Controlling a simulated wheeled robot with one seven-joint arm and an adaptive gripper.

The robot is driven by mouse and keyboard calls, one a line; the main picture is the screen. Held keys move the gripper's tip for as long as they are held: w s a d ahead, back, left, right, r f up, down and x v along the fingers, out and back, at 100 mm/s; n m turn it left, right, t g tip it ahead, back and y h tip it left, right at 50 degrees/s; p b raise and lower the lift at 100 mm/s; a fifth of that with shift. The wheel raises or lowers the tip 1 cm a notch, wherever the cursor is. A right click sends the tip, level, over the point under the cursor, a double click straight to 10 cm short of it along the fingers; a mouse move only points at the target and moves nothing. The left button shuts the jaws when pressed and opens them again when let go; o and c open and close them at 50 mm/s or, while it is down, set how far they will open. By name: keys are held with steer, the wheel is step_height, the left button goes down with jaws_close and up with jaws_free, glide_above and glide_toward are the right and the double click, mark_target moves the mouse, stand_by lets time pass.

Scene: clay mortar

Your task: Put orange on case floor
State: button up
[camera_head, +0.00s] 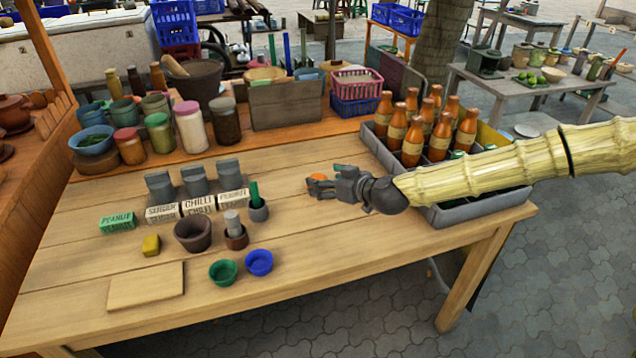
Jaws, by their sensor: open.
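A small orange (319,177) shows at the fingertips of my gripper (325,181), over the middle right of the wooden table. My gripper is open, with its fingers pointing left. The orange is partly covered by the fingers, and I cannot tell whether they touch it or whether it rests on the table. The grey case (455,217) stands at the table's right end, to the right of my gripper. Several orange-brown bottles (413,140) stand in its far part. My arm passes over its near part and hides much of the floor there.
A cutting board (146,286) lies front left. Jars and baskets line the back. The table between the bowls and case is clear.

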mark_target(318, 178)
steer(key=shift+f+x, duration=0.2)
steer(key=shift+x, duration=2.2)
steer(key=shift+d, duration=0.15)
steer(key=shift+c, duration=0.4)
steer(key=c, duration=1.1)
steer(key=shift+r, duration=0.1)
